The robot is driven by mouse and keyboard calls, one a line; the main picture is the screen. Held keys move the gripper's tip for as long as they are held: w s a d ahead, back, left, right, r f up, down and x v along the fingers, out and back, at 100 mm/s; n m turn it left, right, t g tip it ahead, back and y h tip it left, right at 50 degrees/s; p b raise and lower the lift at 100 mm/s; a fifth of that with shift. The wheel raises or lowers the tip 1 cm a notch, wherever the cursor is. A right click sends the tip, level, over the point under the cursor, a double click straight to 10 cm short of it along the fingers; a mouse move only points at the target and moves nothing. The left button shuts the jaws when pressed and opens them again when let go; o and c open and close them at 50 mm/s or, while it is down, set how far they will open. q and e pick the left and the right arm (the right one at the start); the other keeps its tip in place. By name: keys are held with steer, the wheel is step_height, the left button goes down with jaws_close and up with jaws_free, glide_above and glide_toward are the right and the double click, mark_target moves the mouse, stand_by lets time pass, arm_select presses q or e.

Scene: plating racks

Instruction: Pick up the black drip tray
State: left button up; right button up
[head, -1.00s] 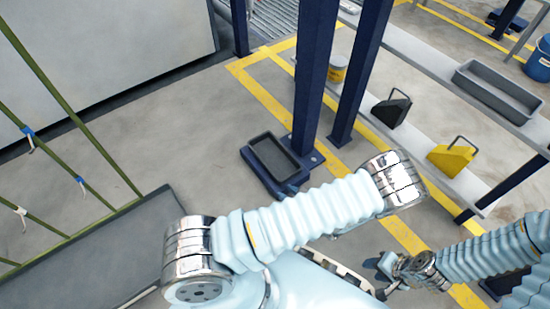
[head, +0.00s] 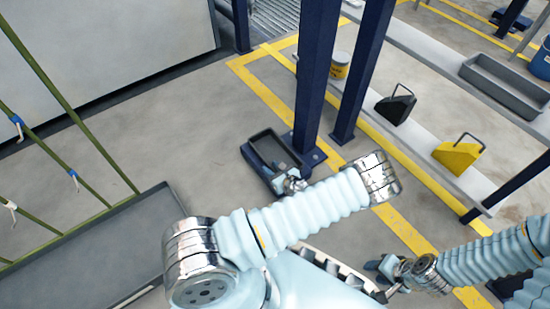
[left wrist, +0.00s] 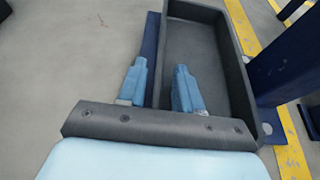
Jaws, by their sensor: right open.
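The black drip tray (head: 266,146) is a dark rectangular open tray lying on a blue base by the foot of a dark blue post. In the left wrist view the tray (left wrist: 205,55) fills the upper middle and looks empty. My left gripper (head: 279,173) is at the tray's near end. In the left wrist view its two blue fingers (left wrist: 160,78) are apart, one outside the tray's left wall and one over the inside, with the wall between them. Contact cannot be told. My right gripper (head: 378,277) is open and empty at lower right, far from the tray.
Dark blue posts (head: 316,75) rise right beside the tray. A low shelf carries a black caddy (head: 396,106), a yellow caddy (head: 457,155) and a yellow-banded tin (head: 340,66). A grey trough (head: 505,85) stands on the upper shelf. Floor left of the tray is clear.

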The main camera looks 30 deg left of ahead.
arm_select(q)
steer(key=shift+a, duration=0.1)
jaws_close()
stand_by(0.3)
